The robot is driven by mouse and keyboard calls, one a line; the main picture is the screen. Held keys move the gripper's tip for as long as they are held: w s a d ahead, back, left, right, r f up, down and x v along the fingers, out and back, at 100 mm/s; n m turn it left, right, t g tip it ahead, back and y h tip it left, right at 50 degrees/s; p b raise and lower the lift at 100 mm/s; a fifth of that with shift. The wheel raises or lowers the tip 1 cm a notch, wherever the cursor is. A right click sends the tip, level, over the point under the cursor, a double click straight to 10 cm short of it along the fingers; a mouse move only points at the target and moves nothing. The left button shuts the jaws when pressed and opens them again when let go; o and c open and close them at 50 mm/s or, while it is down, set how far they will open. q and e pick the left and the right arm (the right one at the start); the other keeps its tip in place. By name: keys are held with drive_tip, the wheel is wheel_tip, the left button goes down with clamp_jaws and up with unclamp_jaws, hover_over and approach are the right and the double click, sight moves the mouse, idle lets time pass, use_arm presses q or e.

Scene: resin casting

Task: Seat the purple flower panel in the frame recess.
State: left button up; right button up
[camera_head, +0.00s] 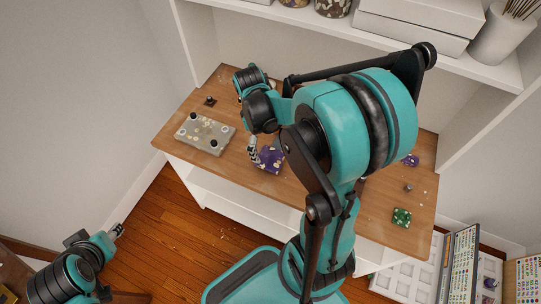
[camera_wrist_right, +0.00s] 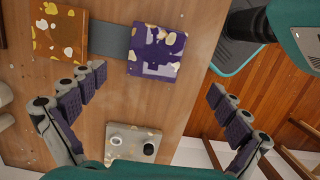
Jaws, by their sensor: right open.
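The purple flower panel (camera_head: 271,160) lies on the wooden table, partly hidden by my right arm. In the right wrist view the purple flower panel (camera_wrist_right: 157,52) shows pale petals and lies flat beside a dark grey strip (camera_wrist_right: 108,42). My right gripper (camera_head: 254,147) is above the table at the panel's left side; in its wrist view the right gripper's fingers (camera_wrist_right: 158,88) are wide apart and empty, with the panel ahead. A grey speckled board (camera_head: 205,133) with dark and pale knobs lies at the left; I cannot make out the frame recess. My left gripper (camera_head: 117,231) is off the table, jaws unclear.
A green panel (camera_head: 402,217) lies at the table's right. White shelving (camera_head: 460,60) stands behind. My right arm covers the table's middle.

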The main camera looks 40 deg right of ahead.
sight(270, 158)
drive_tip(key=f, duration=0.1)
drive_tip(key=f+b, duration=0.1)
drive_tip(key=shift+s+d+f, duration=0.1)
drive_tip(key=shift+s+f, duration=0.15)
drive_tip(key=shift+f, duration=0.1)
drive_tip(key=f+b, duration=0.1)
drive_tip(key=f, duration=0.1)
drive_tip(key=d+f+b, duration=0.1)
drive_tip(key=f, duration=0.1)
drive_tip(key=shift+s+f+b, duration=0.1)
drive_tip(key=shift+f+b, duration=0.2)
drive_tip(key=shift+b, duration=0.05)
drive_tip(key=shift+r, duration=0.1)
drive_tip(key=shift+c, duration=0.6)
drive_tip(key=c, duration=1.5)
